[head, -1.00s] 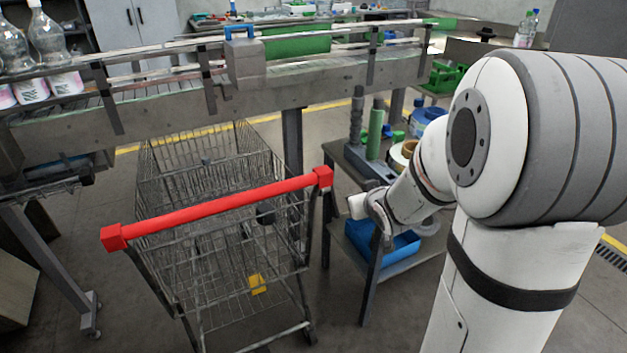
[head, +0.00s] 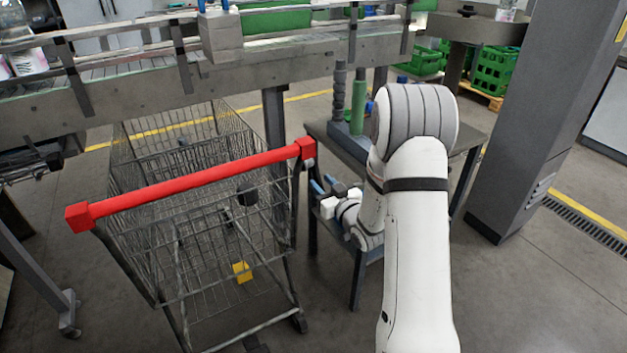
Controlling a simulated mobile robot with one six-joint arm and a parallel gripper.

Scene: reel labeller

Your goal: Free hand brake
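A wire shopping cart (head: 190,255) with a red handle bar (head: 190,183) stands at left centre in the head view. A small dark part (head: 247,196) sits inside its frame below the right half of the handle; I cannot tell whether it is the hand brake. No hand brake is clearly recognisable. A yellow piece (head: 242,271) is low in the cart. My gripper (head: 326,197) is just right of the cart, below the handle's right end, pointing left. It looks apart from the cart. Its fingers are small and confused with blue behind, so their opening is unclear.
A conveyor (head: 130,95) crosses behind the cart, with a support leg (head: 275,125) beside the cart. A small table (head: 465,135) stands behind my arm, with green and grey cylinders on it. A grey column (head: 545,120) stands at right. The floor at lower right is clear.

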